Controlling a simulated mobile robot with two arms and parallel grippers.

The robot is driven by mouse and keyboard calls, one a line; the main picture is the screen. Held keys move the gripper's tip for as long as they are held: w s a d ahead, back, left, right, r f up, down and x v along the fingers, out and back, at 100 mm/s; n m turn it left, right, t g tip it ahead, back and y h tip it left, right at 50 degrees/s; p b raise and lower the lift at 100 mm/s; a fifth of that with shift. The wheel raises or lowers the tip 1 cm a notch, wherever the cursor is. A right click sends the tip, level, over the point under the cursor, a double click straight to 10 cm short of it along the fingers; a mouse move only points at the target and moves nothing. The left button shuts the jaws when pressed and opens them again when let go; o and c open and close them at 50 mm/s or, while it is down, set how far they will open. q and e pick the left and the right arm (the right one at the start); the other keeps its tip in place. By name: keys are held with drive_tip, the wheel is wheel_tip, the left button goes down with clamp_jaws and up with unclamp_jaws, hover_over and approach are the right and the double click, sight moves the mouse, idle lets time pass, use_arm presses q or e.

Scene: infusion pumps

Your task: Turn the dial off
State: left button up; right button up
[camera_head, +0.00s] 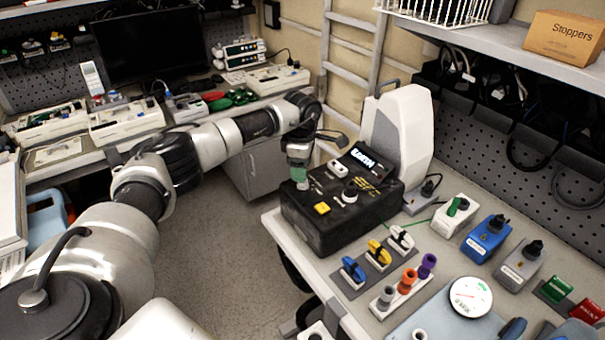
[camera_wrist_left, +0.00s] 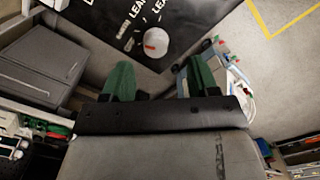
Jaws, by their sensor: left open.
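A black box (camera_head: 318,222) with a yellow button (camera_head: 322,208), white lettering and light knobs stands on the bench. A pale round dial (camera_wrist_left: 155,42) with a red mark sits on its black panel in the left wrist view. My left gripper (camera_head: 298,168), with green fingertips, is over the box's left part in the head view. In the wrist view the open gripper (camera_wrist_left: 160,78) has nothing between its fingers; the dial appears ahead, between the finger lines. Contact cannot be told. Another light knob (camera_head: 350,192) is right of the gripper. My right gripper is not in view.
A white upright device (camera_head: 398,130) stands behind the box. Blue, yellow and white valves (camera_head: 378,254) sit in front, with a round gauge (camera_head: 470,296) farther right. A ladder (camera_head: 345,60) stands behind. Open floor (camera_head: 230,240) lies left of the bench.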

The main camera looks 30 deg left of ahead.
use_arm(q)
drive_tip(key=f, duration=0.3)
drive_tip(key=shift+w+f+p, duration=0.15)
drive_tip(key=shift+w+p, duration=0.15)
drive_tip(key=shift+w, duration=0.1)
drive_tip(key=shift+s+f, duration=0.1)
drive_tip(key=shift+f, duration=0.6)
drive_tip(key=shift+c, duration=1.5)
drive_tip(key=c, duration=0.6)
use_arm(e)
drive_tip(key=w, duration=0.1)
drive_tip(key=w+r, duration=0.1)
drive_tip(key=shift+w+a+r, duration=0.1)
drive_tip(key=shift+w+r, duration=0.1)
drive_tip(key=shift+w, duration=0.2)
